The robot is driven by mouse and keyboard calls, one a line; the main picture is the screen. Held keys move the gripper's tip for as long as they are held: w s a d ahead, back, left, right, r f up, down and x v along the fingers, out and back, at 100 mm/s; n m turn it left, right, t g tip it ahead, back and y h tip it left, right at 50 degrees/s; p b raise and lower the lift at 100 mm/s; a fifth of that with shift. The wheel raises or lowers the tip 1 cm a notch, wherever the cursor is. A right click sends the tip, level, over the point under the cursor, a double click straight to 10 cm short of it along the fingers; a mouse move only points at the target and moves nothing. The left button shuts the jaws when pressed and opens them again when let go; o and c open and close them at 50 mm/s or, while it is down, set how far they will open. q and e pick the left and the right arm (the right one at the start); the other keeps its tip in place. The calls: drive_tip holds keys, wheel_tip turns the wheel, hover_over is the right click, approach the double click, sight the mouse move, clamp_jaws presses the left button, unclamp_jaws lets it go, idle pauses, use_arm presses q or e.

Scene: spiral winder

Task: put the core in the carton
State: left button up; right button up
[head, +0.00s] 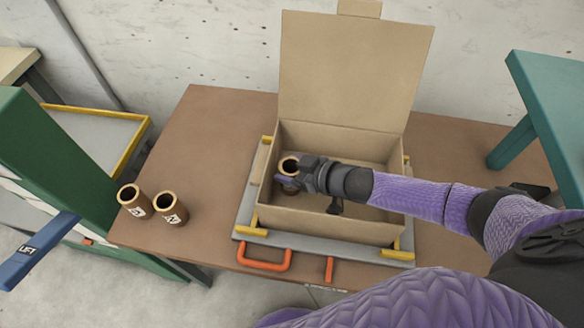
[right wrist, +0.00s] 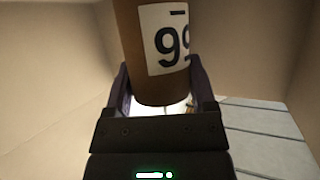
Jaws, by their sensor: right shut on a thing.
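An open brown carton (head: 345,223) sits on a grey board on the table, its lid raised at the back. My right gripper (head: 287,178) is over the left part of the carton, shut on a brown cardboard core (head: 289,164). In the right wrist view the core (right wrist: 155,75) stands between the fingers (right wrist: 157,95) and bears a white label with a 9. The core's lower end is hidden in the head view, so I cannot tell whether it touches the carton floor. My left gripper is not in view.
Two more labelled cores (head: 135,200) (head: 170,208) stand on the brown table (head: 205,130) at its left front. The grey board (head: 255,245) has yellow corner pieces and an orange handle (head: 264,262). A green machine (head: 50,160) stands at left, a teal frame (head: 548,100) at right.

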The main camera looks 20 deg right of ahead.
drive_tip(key=shift+f, duration=0.2)
drive_tip(key=o, duration=1.2)
drive_tip(key=shift+r, duration=0.1)
drive_tip(key=shift+c, duration=0.2)
drive_tip(key=shift+s+d+r+p, duration=0.1)
drive_tip(key=shift+d+r+p, duration=0.05)
drive_tip(key=shift+r+p, duration=0.2)
drive_tip(key=p+v, duration=0.5)
drive_tip(key=v, duration=0.1)
drive_tip(key=shift+s+d+r, duration=0.15)
drive_tip(key=shift+s+r, duration=0.05)
drive_tip(key=shift+r, duration=0.05)
drive_tip(key=shift+s+d+f, duration=0.15)
drive_tip(key=shift+s, duration=0.05)
